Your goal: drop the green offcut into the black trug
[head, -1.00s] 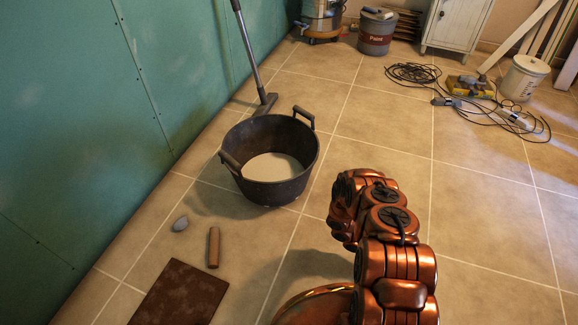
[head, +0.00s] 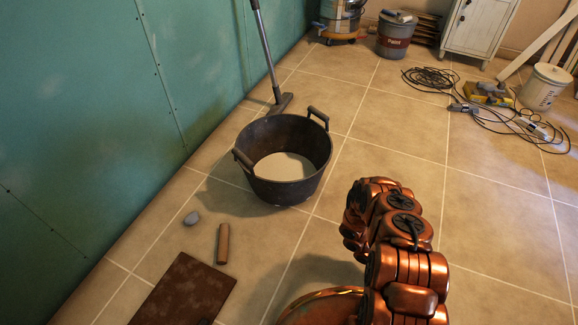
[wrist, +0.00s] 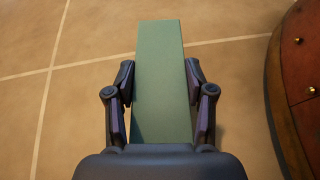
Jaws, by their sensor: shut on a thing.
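The green offcut (wrist: 160,70) is a flat, long green piece in the wrist view, held between the two fingers of my gripper (wrist: 161,95). My gripper is shut on it, with bare tiled floor beneath. The black trug (head: 313,172) stands upright on the floor in the head view, with two handles and a pale, greyish content or bottom inside. In the head view my arm is to the right of and nearer than the trug; the gripper and the offcut are hidden there.
A grey lump (head: 191,218), a brown cylinder (head: 223,243) and a dark brown board (head: 184,291) lie in front of the trug. A long-handled tool (head: 270,65) stands behind it by the green wall (head: 70,130). Cables (head: 432,77) lie far right. Floor right of the trug is clear.

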